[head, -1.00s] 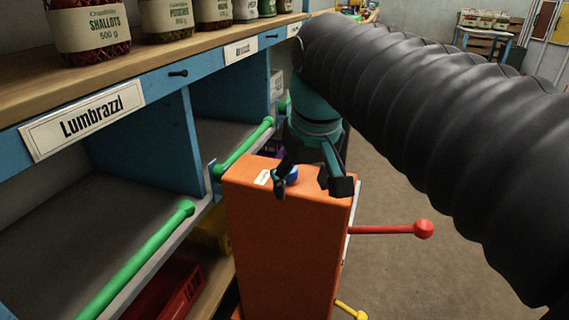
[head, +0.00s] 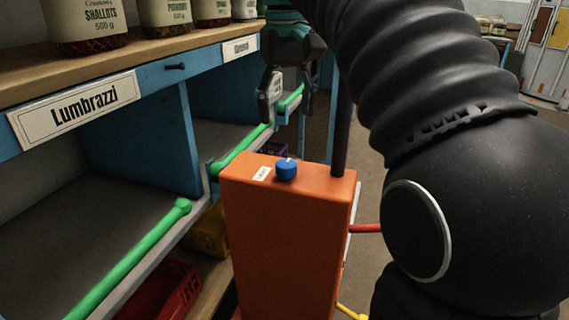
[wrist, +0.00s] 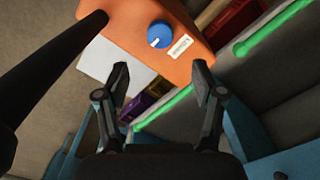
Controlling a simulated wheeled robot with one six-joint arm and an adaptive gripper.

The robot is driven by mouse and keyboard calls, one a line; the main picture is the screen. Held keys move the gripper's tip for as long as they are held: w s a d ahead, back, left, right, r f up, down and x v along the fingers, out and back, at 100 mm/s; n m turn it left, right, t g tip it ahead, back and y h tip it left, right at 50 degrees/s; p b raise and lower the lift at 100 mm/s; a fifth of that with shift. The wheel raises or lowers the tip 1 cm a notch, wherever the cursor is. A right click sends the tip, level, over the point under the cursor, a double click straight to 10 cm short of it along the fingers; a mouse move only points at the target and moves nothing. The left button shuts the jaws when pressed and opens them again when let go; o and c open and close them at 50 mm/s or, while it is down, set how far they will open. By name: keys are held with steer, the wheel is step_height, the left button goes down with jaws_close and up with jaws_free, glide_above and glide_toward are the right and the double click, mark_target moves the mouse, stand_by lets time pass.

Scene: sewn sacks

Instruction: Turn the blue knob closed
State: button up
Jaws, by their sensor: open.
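The blue knob (head: 287,169) sits on top of an orange box (head: 275,240), beside a small white label (head: 262,174). In the wrist view the knob (wrist: 160,34) has a white mark on its lower part, next to the label (wrist: 180,47). My gripper (head: 290,110) is open and empty, above and beyond the knob in the head view. In the wrist view its fingertips (wrist: 162,68) are apart, below the knob in the picture, and do not touch it. The label's writing is too small to read.
A dark post (head: 343,125) rises at the box's back right corner. A red rod (head: 366,228) sticks out of the box's right side.

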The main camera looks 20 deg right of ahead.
mark_target(287, 163)
step_height(287, 163, down, 10)
steer(key=b, duration=0.2)
steer(key=shift+f+b, duration=0.25)
steer(key=shift+b, duration=0.05)
steer(key=c, duration=1.1)
